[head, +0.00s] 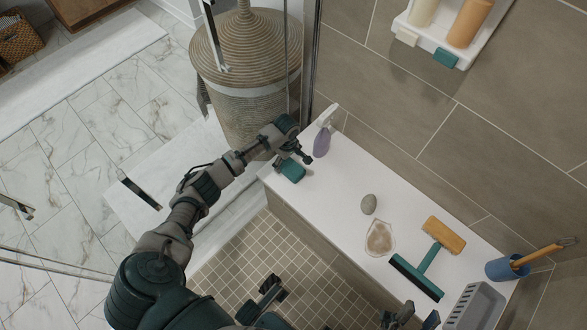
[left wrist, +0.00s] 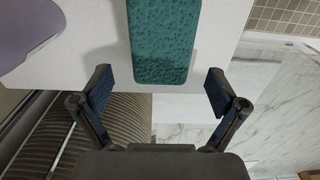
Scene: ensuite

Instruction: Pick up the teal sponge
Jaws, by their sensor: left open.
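The teal sponge (head: 292,171) lies on the white bench ledge near its left end. In the left wrist view the sponge (left wrist: 163,42) is a pitted teal block, its near end at the level of my fingertips in the picture. My left gripper (head: 294,155) is at the sponge, partly covering its far side. In the left wrist view the left gripper (left wrist: 160,77) is open, one finger on each side of the sponge's line, with gaps to both. What looks like my right gripper (head: 408,318) is cut off at the bottom edge; its jaws are unclear.
A purple spray bottle (head: 323,138) stands just right of my left gripper. Along the ledge (head: 335,195) are a grey-green stone (head: 368,204), a soap dish (head: 380,238), a teal squeegee (head: 418,272), an orange-brown block (head: 443,236) and a blue cup (head: 507,267). A wicker basket (head: 245,75) stands behind.

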